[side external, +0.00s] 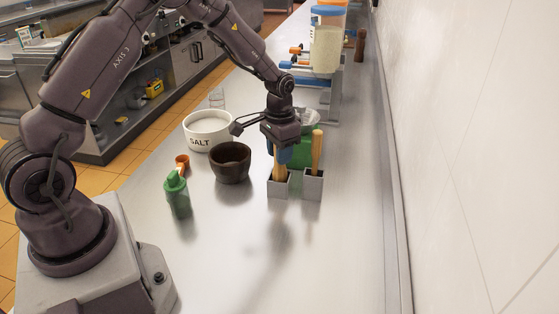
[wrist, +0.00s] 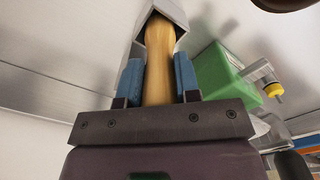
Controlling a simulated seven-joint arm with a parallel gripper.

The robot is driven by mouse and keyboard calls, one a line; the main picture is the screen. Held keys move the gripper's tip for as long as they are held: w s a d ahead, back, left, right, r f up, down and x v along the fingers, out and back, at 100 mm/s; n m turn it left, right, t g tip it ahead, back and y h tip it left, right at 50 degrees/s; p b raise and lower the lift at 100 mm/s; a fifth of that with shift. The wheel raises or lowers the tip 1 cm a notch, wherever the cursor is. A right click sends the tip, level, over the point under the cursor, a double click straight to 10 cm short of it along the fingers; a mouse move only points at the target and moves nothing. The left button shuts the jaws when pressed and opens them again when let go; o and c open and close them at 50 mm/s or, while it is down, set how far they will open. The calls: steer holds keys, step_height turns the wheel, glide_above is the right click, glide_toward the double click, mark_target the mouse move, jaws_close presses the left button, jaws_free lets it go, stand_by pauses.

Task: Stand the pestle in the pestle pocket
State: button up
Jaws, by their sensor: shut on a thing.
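My gripper (side external: 280,155) points down above the left of two grey square pockets. It also shows in the wrist view (wrist: 158,85), with its blue fingers closed on both sides of the light wooden pestle (wrist: 159,72). The pestle is about upright, and its lower end is within the mouth of the grey pocket (wrist: 172,10). In the side view the pestle (side external: 279,172) shows below the fingers, in line with the left pocket (side external: 278,190). How deep it sits, and whether it touches the bottom, is hidden.
The right-hand pocket (side external: 313,188) holds another wooden handle (side external: 317,150). A green box (wrist: 217,82) with a tap stands close behind. A dark brown bowl (side external: 231,165), a white salt bowl (side external: 208,132) and a green bottle (side external: 177,196) stand left. The near right counter is clear.

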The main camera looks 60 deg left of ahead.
steer(key=shift+f, duration=1.05)
steer(key=shift+f, duration=0.15)
steer(key=o, duration=1)
